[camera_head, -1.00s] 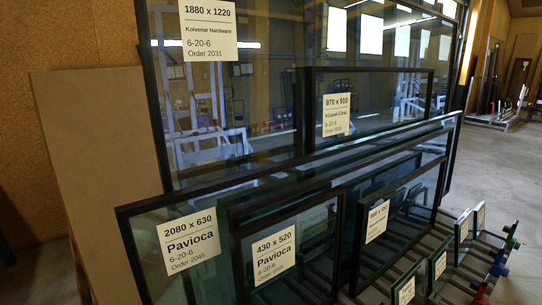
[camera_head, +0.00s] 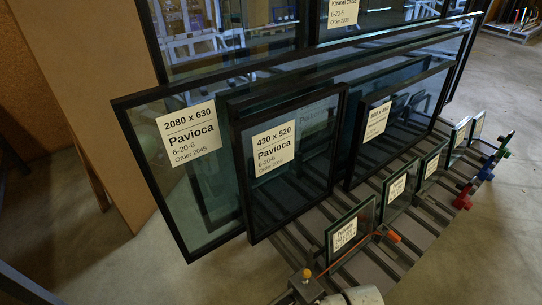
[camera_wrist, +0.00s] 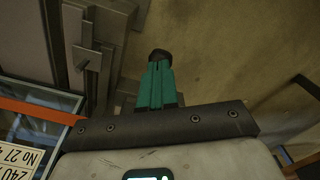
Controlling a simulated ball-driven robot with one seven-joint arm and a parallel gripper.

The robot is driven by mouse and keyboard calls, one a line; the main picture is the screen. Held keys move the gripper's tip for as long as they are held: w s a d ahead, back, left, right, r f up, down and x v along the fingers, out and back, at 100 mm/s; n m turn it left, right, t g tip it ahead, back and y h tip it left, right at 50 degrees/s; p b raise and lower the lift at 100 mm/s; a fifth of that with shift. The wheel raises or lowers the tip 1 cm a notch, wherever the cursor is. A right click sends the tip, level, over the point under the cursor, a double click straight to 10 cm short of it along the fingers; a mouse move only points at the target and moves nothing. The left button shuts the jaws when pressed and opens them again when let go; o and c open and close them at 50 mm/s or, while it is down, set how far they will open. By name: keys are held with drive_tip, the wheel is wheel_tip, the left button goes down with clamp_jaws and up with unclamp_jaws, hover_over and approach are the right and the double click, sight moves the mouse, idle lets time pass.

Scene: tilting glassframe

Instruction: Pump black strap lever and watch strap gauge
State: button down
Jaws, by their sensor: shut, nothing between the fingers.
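I cannot pick out a black strap lever or a strap gauge for certain in either view. In the head view, a small grey box with a yellow knob (camera_head: 307,283) stands at the bottom of the rack, and a thin orange line runs from it up toward an orange piece (camera_head: 393,236). My gripper (camera_wrist: 159,58) has teal fingers with dark tips, shut and empty. In the wrist view it points past a grey metal bracket (camera_wrist: 90,58) on its left, apart from it in the picture.
Framed glass panes lean on the slatted rack (camera_head: 283,243), including the large Pavioca pane (camera_head: 150,150) and several small panes in front. Red (camera_head: 463,198), blue (camera_head: 487,171) and green (camera_head: 504,145) pieces line its right edge.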

drive_tip(key=shift+f+b, duration=1.1)
drive_tip(key=shift+f, duration=0.85)
wheel_tip(320, 180, up, 10)
drive_tip(key=p, duration=1.1)
drive_tip(key=shift+r, duration=0.15)
drive_tip(key=s+d+r+m+t, duration=0.1)
drive_tip(key=s+d+r+m, duration=0.3)
drive_tip(key=s+r+m, duration=0.4)
drive_tip(key=s+d+r+m, duration=0.4)
drive_tip(key=s+r+m, duration=0.2)
drive_tip(key=s+r, duration=0.35)
wheel_tip(320, 180, up, 18)
drive_tip(key=w+p, duration=0.1)
drive_tip(key=p, duration=1.6)
drive_tip(key=shift+f, duration=0.25)
drive_tip(key=c, duration=1.9)
unclamp_jaws()
drive_tip(key=shift+a, duration=0.1)
